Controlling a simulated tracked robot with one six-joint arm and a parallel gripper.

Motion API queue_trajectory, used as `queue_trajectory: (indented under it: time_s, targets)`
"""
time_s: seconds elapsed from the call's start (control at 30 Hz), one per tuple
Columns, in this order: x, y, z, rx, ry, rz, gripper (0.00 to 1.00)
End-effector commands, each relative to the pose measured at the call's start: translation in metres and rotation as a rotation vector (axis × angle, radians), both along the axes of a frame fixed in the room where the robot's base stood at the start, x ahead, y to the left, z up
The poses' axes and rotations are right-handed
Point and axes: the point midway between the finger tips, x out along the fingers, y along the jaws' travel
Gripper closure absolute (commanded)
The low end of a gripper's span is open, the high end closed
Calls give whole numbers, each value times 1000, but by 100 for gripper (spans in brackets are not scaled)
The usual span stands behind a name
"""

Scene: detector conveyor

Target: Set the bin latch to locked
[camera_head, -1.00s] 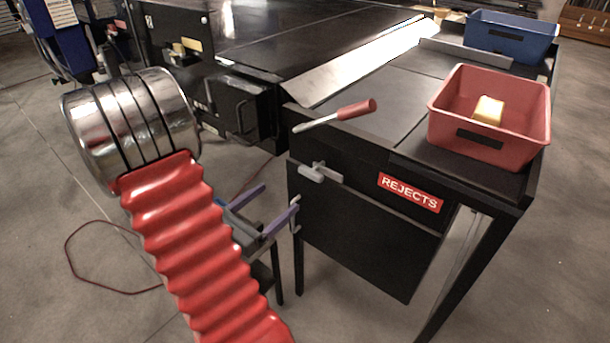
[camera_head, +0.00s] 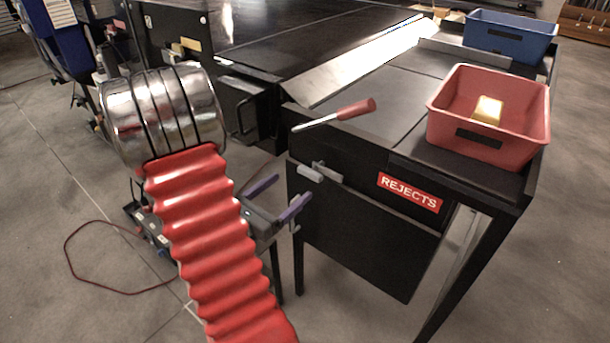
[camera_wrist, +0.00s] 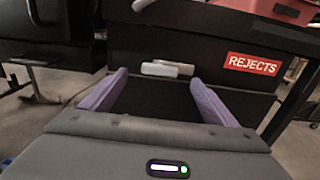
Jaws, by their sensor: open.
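The bin latch (camera_head: 312,173) is a small pale grey handle on the upper left of the black bin front (camera_head: 360,232), left of the REJECTS label (camera_head: 410,193). It also shows in the wrist view (camera_wrist: 167,69), where it lies roughly level. My gripper (camera_head: 285,200) has purple fingers and is open and empty, just below and left of the latch in the head view. In the wrist view the fingers (camera_wrist: 155,85) stand apart, with the latch ahead between and slightly beyond their tips. No contact with the latch shows.
A red bin (camera_head: 515,115) with a yellow block (camera_head: 487,109) stands on the tabletop. A blue bin (camera_head: 510,38) stands farther back. A sloped metal chute (camera_head: 365,65) lies left of them.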

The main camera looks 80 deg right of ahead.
Motion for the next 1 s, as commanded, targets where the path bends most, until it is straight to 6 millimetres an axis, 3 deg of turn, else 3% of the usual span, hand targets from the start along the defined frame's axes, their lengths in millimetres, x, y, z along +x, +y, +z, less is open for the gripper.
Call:
queue_trajectory:
  time_s: [0.63, 1.0]
  targets:
    - [-29, -67, 0, 0, 0, -2, 19]
    - [-33, -77, 0, 0, 1, 1, 19]
